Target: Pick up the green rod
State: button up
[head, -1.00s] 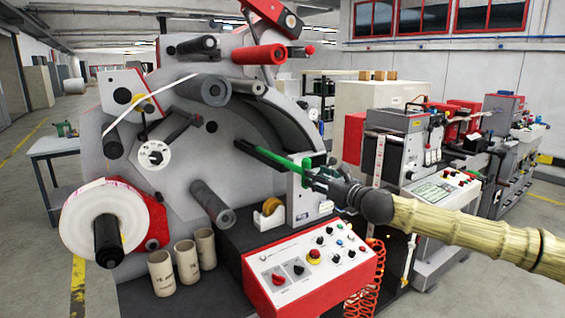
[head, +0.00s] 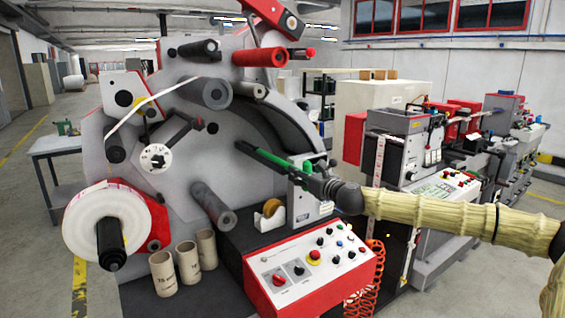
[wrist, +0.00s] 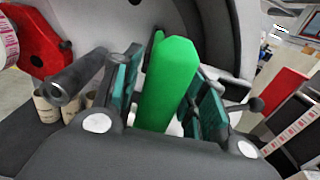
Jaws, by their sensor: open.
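The green rod (head: 268,159) stands out in front of the large grey round face of the rewinder, above the tape dispenser. In the wrist view the green rod (wrist: 167,80) runs away from me, large and central, between the two teal-padded fingers. My gripper (head: 303,170) reaches in from the right and surrounds the rod's near end. In the wrist view my gripper (wrist: 171,75) is open, with narrow gaps beside the rod. The rod's far end is hard to make out.
A red control panel (head: 310,266) with knobs lies below my gripper. A tape dispenser (head: 270,214) and a dark grey roller (head: 213,207) are close by on the left. Cardboard cores (head: 188,264) stand further left. Another machine (head: 400,150) stands on the right.

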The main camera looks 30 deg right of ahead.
jog(key=shift+w, duration=1.05)
jog(key=shift+a, duration=0.1)
grip_shut()
jog(key=shift+r, duration=0.1)
